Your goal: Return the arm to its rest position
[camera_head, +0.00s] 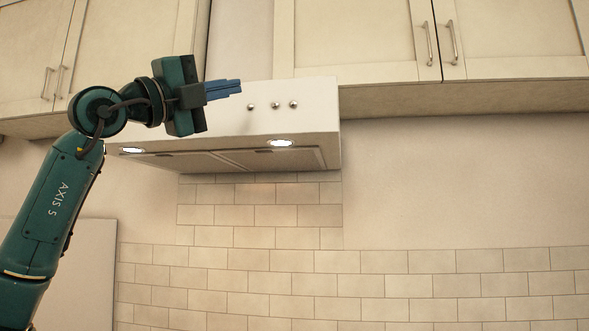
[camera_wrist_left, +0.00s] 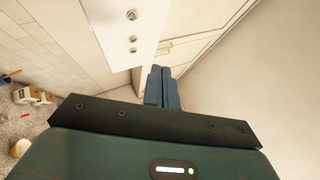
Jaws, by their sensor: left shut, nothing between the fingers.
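My left arm rises from the lower left in the head view. Its left gripper (camera_head: 238,87) is raised in front of the range hood (camera_head: 310,117), with its blue fingers pointing right. The fingers lie together with nothing between them. In the left wrist view the blue fingers of the left gripper (camera_wrist_left: 161,72) also show side by side and empty. The hood's control knobs (camera_head: 272,105) are just right of the fingertips in the head view. I cannot tell the depth gap between fingers and hood. My right gripper is in neither view.
Closed cream cupboards (camera_head: 360,40) with metal handles hang along the top. A tiled wall (camera_head: 270,260) fills the space under the lit hood. In the left wrist view, small items (camera_wrist_left: 30,95) lie on a speckled counter (camera_wrist_left: 12,125) at left. The wall area at right is clear.

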